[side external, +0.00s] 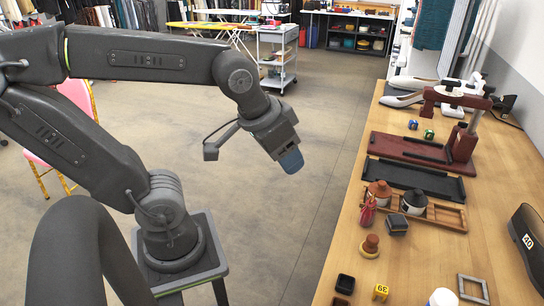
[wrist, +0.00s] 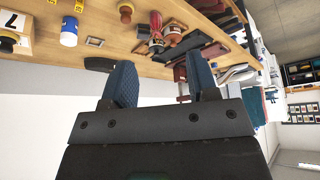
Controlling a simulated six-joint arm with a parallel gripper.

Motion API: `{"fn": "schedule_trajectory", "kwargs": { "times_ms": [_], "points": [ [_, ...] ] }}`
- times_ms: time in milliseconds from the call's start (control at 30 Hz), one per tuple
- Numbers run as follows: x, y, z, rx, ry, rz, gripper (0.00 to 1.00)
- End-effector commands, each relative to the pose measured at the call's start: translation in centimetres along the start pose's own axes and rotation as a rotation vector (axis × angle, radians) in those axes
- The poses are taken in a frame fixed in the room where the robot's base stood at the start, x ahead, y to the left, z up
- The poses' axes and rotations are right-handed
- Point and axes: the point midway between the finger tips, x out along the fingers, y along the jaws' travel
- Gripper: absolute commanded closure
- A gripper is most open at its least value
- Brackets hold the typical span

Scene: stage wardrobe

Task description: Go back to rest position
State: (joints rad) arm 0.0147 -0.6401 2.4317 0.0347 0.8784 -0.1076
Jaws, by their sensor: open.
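My gripper (side external: 291,160) hangs over the open floor in the side external view, left of the workbench and clear of everything on it. In the wrist view my gripper (wrist: 161,85) shows two blue fingers spread apart, with nothing between them. My arm is raised and bent, with the wrist angled down to the right.
A pink chair (side external: 78,95) and a wheeled cart (side external: 283,60) stand on the floor. Floor around my gripper is free.

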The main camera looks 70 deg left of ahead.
Motion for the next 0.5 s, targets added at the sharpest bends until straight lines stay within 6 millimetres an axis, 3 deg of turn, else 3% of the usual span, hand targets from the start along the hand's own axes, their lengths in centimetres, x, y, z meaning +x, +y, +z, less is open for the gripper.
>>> {"fn": "schedule_trajectory", "kwargs": {
  "times_ms": [200, 500],
  "points": [
    [-0.7, -0.1, 2.3, 0.069, 0.018, 0.021, 0.46],
    [-0.7, -0.1, 2.3, 0.073, 0.018, 0.021, 0.46]
  ]
}}
